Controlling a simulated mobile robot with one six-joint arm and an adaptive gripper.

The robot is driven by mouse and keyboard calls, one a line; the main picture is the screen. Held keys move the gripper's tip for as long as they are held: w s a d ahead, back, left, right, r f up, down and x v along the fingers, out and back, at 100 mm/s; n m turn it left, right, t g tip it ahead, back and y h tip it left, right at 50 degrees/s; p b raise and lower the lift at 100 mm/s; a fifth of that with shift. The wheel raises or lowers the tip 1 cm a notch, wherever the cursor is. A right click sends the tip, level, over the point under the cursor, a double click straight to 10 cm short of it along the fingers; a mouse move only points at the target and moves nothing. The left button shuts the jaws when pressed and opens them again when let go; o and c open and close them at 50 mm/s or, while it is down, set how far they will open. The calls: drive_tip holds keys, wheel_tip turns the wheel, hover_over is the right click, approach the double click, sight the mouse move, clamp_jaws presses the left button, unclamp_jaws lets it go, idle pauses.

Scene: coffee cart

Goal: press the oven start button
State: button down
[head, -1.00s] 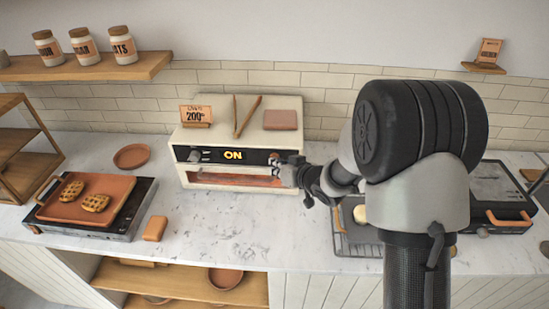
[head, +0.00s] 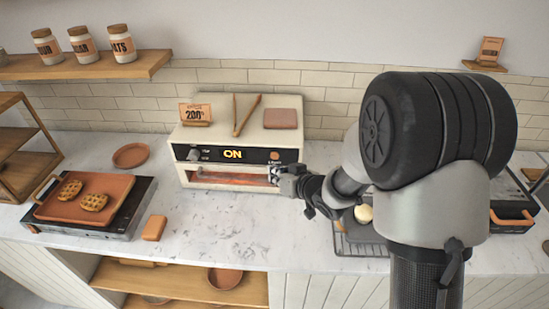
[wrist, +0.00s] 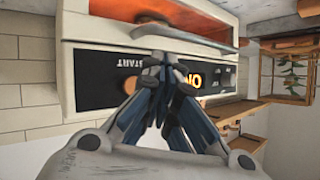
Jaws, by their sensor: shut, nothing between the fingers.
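The cream oven (head: 213,134) stands on the counter against the tiled wall, its black front panel (head: 254,156) showing a lit "ON". The orange start button (head: 274,156) is at the panel's right end, uncovered in the head view. My gripper (head: 273,173) is shut and empty, in front of the oven just below the button. In the wrist view the gripper (wrist: 165,62) partly overlaps the panel (wrist: 95,87), with the "START" label beside it. The button (wrist: 130,85) is partly hidden behind the fingers. The oven window (wrist: 150,18) glows orange.
Tongs (head: 246,115), a "200" card (head: 196,113) and a terracotta block (head: 280,118) rest on the oven. A waffle tray (head: 115,187) lies on a hotplate at left. A wire rack (head: 362,249) stands at right under my arm. The counter before the oven is clear.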

drive_tip(key=shift+s, duration=1.4)
